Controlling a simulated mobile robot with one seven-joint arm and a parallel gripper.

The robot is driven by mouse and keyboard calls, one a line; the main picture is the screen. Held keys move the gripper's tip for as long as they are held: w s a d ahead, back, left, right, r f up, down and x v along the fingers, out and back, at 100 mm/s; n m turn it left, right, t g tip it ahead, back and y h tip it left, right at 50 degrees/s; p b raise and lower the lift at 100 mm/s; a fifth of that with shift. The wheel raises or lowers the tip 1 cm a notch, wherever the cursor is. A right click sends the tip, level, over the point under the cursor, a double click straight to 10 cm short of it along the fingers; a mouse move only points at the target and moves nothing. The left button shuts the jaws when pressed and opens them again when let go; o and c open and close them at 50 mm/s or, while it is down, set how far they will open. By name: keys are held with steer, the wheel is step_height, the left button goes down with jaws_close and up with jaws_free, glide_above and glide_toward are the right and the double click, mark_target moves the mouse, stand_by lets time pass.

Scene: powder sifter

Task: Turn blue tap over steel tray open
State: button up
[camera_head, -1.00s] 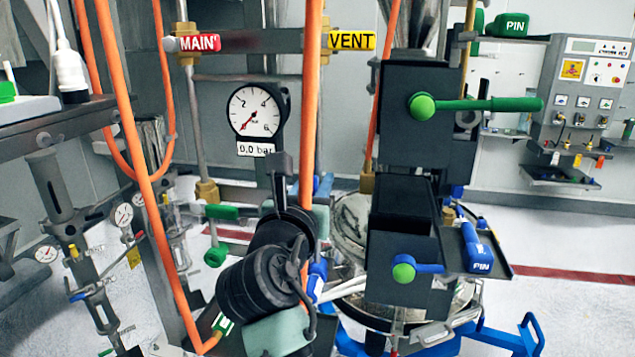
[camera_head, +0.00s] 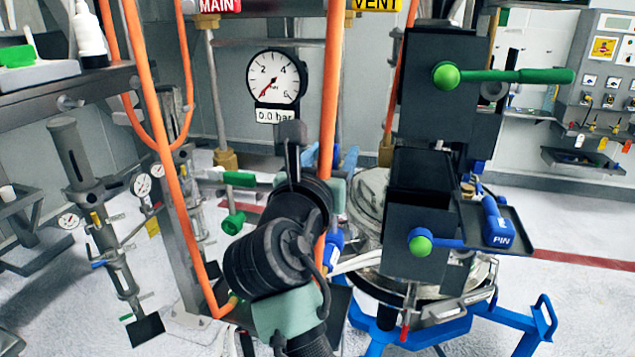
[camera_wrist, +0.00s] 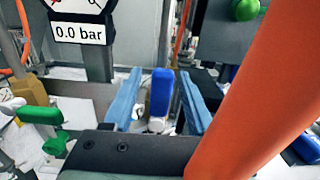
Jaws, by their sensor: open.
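In the wrist view, an upright blue tap handle (camera_wrist: 161,92) on a pale fitting stands between the two light-blue fingers of my gripper (camera_wrist: 159,78). The fingers are apart, one on each side, with visible gaps; I see no grip on the handle. In the head view, my gripper (camera_head: 345,158) shows only partly, beyond my dark wrist and an orange pipe, and the handle between its fingers cannot be made out. I cannot clearly tell the steel tray; the area beneath the handle is largely hidden by my gripper body.
An orange pipe (camera_wrist: 255,95) crosses close on the right of the wrist view. A pressure gauge (camera_head: 277,78) reading 0.0 bar stands above my wrist. A green-handled valve (camera_head: 238,180) is left. Dark boxes with a green lever (camera_head: 515,76) and blue lever (camera_head: 450,243) stand right.

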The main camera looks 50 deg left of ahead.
steer(key=b+v, duration=0.4)
steer(key=v, duration=0.7)
steer(key=shift+d, duration=0.1)
